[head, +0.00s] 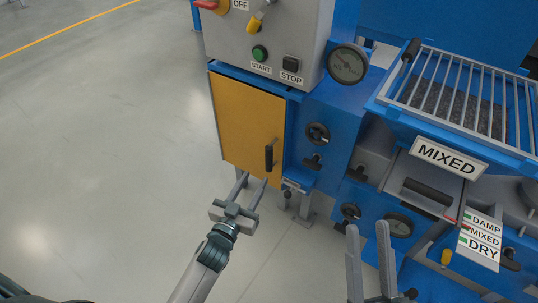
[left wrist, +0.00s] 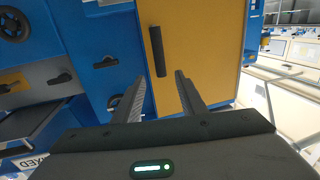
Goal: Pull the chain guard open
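The chain guard (head: 245,125) is an orange-yellow door on the blue machine, and it looks closed. Its black upright bar handle (head: 269,158) sits near the door's right edge. In the left wrist view the guard (left wrist: 195,40) fills the upper middle, and the handle (left wrist: 157,50) lies between the lines of the two fingers, just beyond their tips. My left gripper (head: 254,180) is open and empty, just below and in front of the handle, apart from it. My right gripper (head: 367,228) is open and empty at the lower right, away from the guard.
Above the guard is a grey control box (head: 270,40) with START and STOP buttons. A gauge (head: 348,64) and dark knobs (head: 317,134) are right of the guard. A barred hopper (head: 465,95) and a MIXED sign (head: 448,157) stand further right. The floor on the left is clear.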

